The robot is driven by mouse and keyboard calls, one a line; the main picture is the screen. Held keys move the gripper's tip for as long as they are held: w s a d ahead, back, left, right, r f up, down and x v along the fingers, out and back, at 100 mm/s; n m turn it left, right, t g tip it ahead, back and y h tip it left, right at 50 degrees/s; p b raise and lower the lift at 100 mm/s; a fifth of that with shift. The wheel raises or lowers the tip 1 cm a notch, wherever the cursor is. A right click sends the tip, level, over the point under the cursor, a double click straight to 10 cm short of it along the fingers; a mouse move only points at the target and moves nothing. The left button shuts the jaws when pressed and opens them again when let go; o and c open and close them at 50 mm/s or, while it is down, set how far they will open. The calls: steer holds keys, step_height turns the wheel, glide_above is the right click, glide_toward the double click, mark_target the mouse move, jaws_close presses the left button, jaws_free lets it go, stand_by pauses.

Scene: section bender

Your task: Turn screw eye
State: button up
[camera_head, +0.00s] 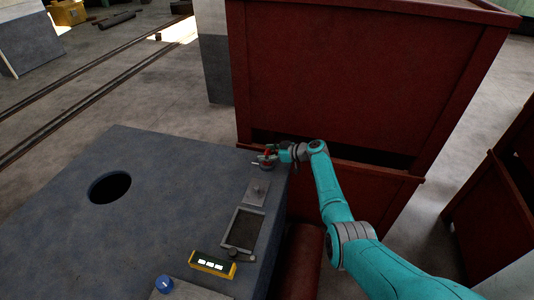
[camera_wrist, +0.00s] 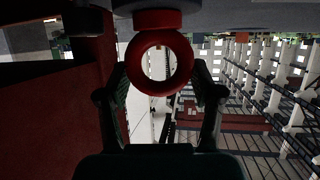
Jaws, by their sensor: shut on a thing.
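The screw eye (camera_wrist: 160,88) is a thick red ring with a red collar, set against a grey surface at the top of the wrist view. My gripper (camera_wrist: 160,76) has one dark finger on each side of the ring and is shut on it. The ring's hole shows between the fingers. In the head view my gripper (camera_head: 267,160) is at the far right corner of the grey machine top (camera_head: 150,215). A little red shows at the fingers there, and the rest of the screw eye is hidden.
A large red cabinet (camera_head: 350,80) stands right behind my gripper. On the machine top are a square plate (camera_head: 257,192), a framed dark panel (camera_head: 243,230), a yellow display box (camera_head: 212,265), a blue knob (camera_head: 164,283) and a round hole (camera_head: 110,187).

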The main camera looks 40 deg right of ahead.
steer(key=shift+n+g+y, duration=0.4)
steer(key=shift+n+y, duration=0.1)
steer(key=shift+n, duration=0.1)
steer(key=shift+f+n+g+y, duration=0.15)
steer(key=shift+n+g+y, duration=0.25)
steer(key=shift+n+y, duration=0.1)
steer(key=o, duration=1.2)
steer(key=shift+c, duration=0.2)
steer(key=v, duration=1.2)
